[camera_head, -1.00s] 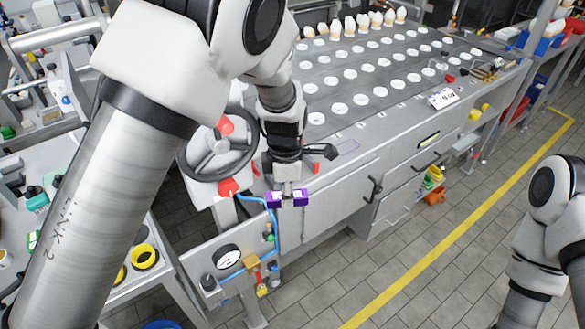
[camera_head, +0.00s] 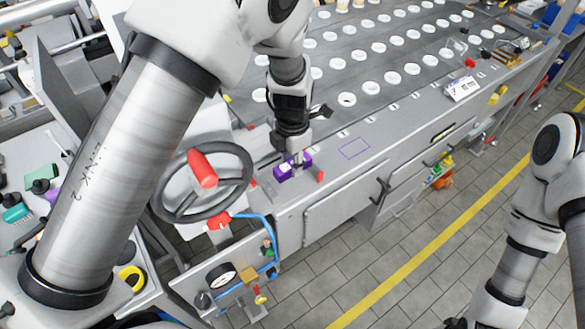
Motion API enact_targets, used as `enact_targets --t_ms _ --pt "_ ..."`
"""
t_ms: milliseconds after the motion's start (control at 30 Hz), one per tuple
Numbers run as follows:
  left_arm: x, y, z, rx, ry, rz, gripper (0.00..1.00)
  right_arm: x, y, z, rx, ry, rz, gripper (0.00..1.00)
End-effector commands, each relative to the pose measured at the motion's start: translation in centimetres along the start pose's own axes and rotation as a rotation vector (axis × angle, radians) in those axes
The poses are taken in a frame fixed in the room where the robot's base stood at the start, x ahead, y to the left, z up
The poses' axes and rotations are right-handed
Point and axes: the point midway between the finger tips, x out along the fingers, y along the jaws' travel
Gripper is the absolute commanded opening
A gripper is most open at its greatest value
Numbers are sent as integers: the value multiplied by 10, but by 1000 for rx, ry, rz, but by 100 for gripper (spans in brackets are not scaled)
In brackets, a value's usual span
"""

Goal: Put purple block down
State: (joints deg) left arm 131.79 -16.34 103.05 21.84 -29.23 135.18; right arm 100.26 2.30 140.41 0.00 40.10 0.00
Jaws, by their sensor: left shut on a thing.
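A purple block (camera_head: 283,173) is held in my left gripper (camera_head: 295,163), which is shut on it. The block shows on both sides of the fingers, over the near left edge of the grey machine table (camera_head: 330,178); I cannot tell whether it touches the surface. A thin purple rectangle outline (camera_head: 355,148) is drawn on the table top to the right of the block. My right arm is at the right edge of the view; its gripper is not clearly seen.
A handwheel with a red knob (camera_head: 202,168) stands left of the block. A small red piece (camera_head: 320,175) is just right of the block. Rows of white round cups (camera_head: 347,100) fill the table behind. The surface around the outline is clear.

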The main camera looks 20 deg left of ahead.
Motion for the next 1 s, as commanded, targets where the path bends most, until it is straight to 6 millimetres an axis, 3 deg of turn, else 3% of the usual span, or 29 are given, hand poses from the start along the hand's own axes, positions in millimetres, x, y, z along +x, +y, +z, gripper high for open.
enact_targets --t_ms 300,667,700,767,1000 --pt "49 0 0 0 -1 -1 0 -16 0 0 0 1 0 40" --pt "56 0 0 1 -2 1 0 -12 0 0 0 1 0 40" --pt "57 0 0 1 -1 0 34 -12 0 0 0 1 0 40" --pt "56 0 0 1 -2 0 55 -12 0 0 0 1 0 40" --pt "56 0 0 1 -2 0 56 -12 0 0 0 1 0 40"
